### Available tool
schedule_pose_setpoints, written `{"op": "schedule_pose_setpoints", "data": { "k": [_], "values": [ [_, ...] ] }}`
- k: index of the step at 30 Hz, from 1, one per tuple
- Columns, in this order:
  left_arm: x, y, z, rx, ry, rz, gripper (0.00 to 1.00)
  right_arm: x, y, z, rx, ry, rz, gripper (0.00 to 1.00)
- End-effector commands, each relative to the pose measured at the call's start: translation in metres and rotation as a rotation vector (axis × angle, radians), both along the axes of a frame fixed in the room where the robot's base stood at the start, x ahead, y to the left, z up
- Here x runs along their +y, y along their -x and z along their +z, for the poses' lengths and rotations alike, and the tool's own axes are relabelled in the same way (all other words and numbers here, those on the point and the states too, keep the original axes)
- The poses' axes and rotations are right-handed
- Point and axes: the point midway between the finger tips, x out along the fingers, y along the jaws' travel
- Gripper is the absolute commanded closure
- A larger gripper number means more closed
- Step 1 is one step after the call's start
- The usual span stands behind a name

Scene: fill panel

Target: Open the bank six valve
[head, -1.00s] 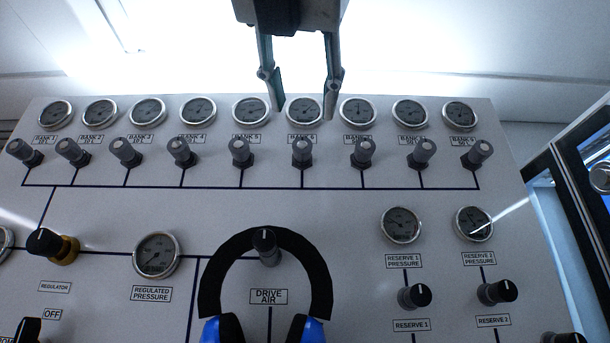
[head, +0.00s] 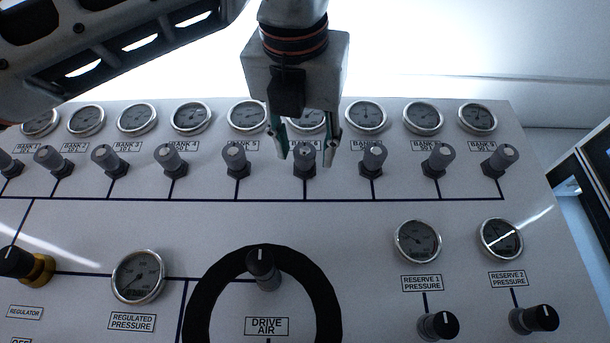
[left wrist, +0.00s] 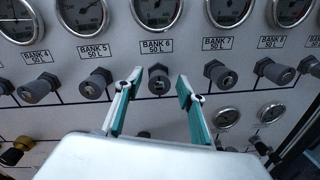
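The bank six valve is a grey knob (head: 304,158) under the bank six gauge (head: 306,119) in the upper row of the panel. In the left wrist view the same knob (left wrist: 158,82) sits below the "BANK 6" label (left wrist: 157,46). My left gripper (head: 304,157) is open, its two fingers to either side of the knob in the picture. In the left wrist view the gripper (left wrist: 160,80) has its fingertips spread left and right of the knob, with gaps on both sides. Nothing is held. My right gripper is not in view.
Neighbouring knobs for bank five (head: 235,157) and bank seven (head: 373,158) stand close on either side. Gauges line the row above. Below are the drive air knob (head: 263,266) inside a black ring, and the reserve 1 pressure gauge (head: 417,241).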

Motion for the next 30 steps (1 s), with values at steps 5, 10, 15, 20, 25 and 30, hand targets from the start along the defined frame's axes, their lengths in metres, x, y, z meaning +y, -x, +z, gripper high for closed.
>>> {"op": "schedule_pose_setpoints", "data": {
  "k": [5, 10, 15, 20, 25, 30],
  "values": [
    [0.000, -0.002, 0.000, 0.000, 0.000, 0.000, 0.61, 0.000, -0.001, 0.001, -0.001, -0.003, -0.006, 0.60],
    [0.000, -0.002, -0.001, 0.000, 0.000, 0.000, 0.79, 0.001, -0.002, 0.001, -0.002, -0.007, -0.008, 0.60],
    [0.000, -0.002, -0.001, 0.000, 0.000, 0.000, 0.99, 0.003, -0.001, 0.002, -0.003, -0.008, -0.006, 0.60],
    [0.000, -0.002, -0.001, 0.000, 0.009, 0.000, 0.99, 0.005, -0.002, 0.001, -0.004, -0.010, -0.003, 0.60],
    [0.000, -0.001, -0.002, -0.001, 0.060, 0.001, 0.99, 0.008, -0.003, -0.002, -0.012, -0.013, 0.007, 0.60],
    [0.000, -0.001, -0.003, -0.001, 0.163, 0.001, 0.99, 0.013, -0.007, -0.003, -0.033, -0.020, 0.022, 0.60]
  ]
}}
